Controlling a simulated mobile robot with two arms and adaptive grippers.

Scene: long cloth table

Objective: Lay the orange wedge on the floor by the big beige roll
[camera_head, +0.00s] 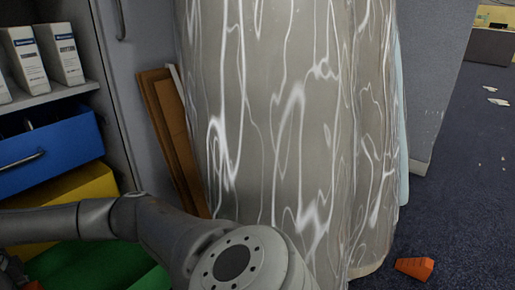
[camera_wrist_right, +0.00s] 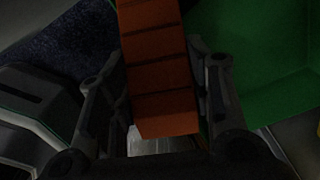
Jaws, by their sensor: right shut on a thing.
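The big beige roll (camera_head: 280,120), grey-beige with pale wavy streaks, stands upright in the middle of the head view. My right gripper (camera_wrist_right: 165,95) is shut on an orange wedge (camera_wrist_right: 158,80), seen in the right wrist view as a ridged orange block between the two fingers. Green surfaces show beside it at the right of that view. Another orange wedge-like piece (camera_head: 415,267) lies on the dark floor at the right of the roll's base in the head view, a little apart from it. My left gripper is not in view.
An open shelf at the left holds white binders (camera_head: 60,55), a blue bin (camera_head: 50,150), a yellow bin (camera_head: 75,190) and a green bin (camera_head: 90,265). Brown boards (camera_head: 172,135) lean beside the roll. Dark carpet (camera_head: 460,190) at the right is mostly clear, with some white scraps.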

